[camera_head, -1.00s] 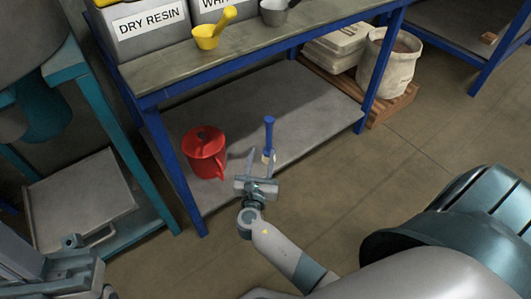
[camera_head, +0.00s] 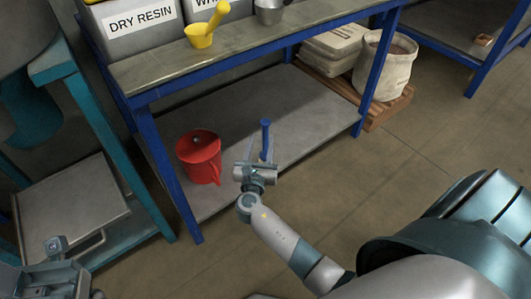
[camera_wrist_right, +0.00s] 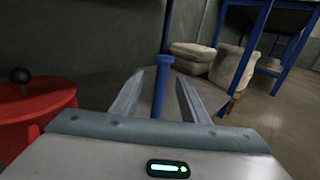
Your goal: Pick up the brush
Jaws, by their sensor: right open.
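The brush shows as an upright blue handle (camera_head: 265,138) over the lower shelf of the blue-framed table. Its lower end is hidden behind my right gripper (camera_head: 257,160). In the right wrist view the blue handle (camera_wrist_right: 162,88) stands between the two open fingers of my right gripper (camera_wrist_right: 160,98), with the left finger close to it. Whether a finger touches it I cannot tell. Part of my left gripper (camera_head: 60,265) shows at the lower left, and its jaw state is unclear.
A red lidded can (camera_head: 200,158) stands left of the brush on the lower shelf (camera_head: 300,105); it also shows in the right wrist view (camera_wrist_right: 40,112). A yellow scoop (camera_head: 200,40) lies on the tabletop above.

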